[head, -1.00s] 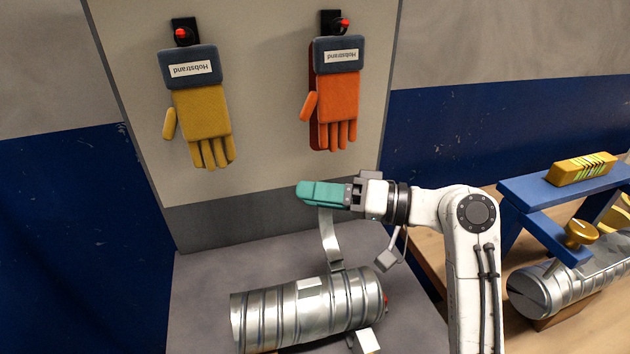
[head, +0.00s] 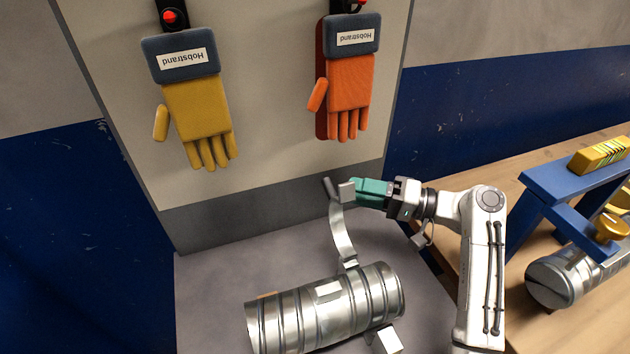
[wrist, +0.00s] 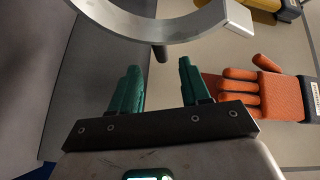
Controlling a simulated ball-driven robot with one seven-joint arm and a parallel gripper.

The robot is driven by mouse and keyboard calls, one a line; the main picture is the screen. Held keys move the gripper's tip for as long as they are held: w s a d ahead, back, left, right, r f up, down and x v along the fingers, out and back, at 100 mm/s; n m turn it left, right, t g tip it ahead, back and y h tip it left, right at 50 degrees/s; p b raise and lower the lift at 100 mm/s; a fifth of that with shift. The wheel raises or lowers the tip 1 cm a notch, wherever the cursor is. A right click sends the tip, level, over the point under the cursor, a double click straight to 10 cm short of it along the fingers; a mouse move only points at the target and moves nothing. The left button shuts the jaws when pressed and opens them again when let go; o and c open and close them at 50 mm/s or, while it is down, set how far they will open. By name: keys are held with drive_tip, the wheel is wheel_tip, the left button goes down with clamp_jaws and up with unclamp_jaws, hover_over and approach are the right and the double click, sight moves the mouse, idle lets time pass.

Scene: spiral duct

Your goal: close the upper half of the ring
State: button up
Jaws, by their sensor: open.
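The upper half of the ring is a curved flat metal band (head: 341,235). It stands swung up and open from the back of the silver spiral duct (head: 300,315). Its free top end carries a pale block (head: 346,192) and a dark pin (head: 328,188). In the wrist view the band (wrist: 165,30) arches across the top, beyond my fingertips. My gripper (head: 370,191) has teal fingers and is beside the band's top end, on its right. In the wrist view my gripper (wrist: 159,66) is open with nothing between the fingers. The lower half is mostly hidden; a pale block (head: 387,341) sticks out low at the duct's front.
A yellow glove (head: 200,110) and an orange glove (head: 349,85) hang on the panel behind. To the right, a blue stand (head: 560,190) carries a yellow block (head: 600,155), with another duct (head: 565,278) beneath. The grey bench top left of the duct is clear.

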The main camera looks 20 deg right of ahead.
sight(328, 186)
drive_tip(key=shift+p+x, duration=1)
drive_tip(key=shift+x, duration=2.6)
drive_tip(key=shift+c, duration=0.4)
clamp_jaws()
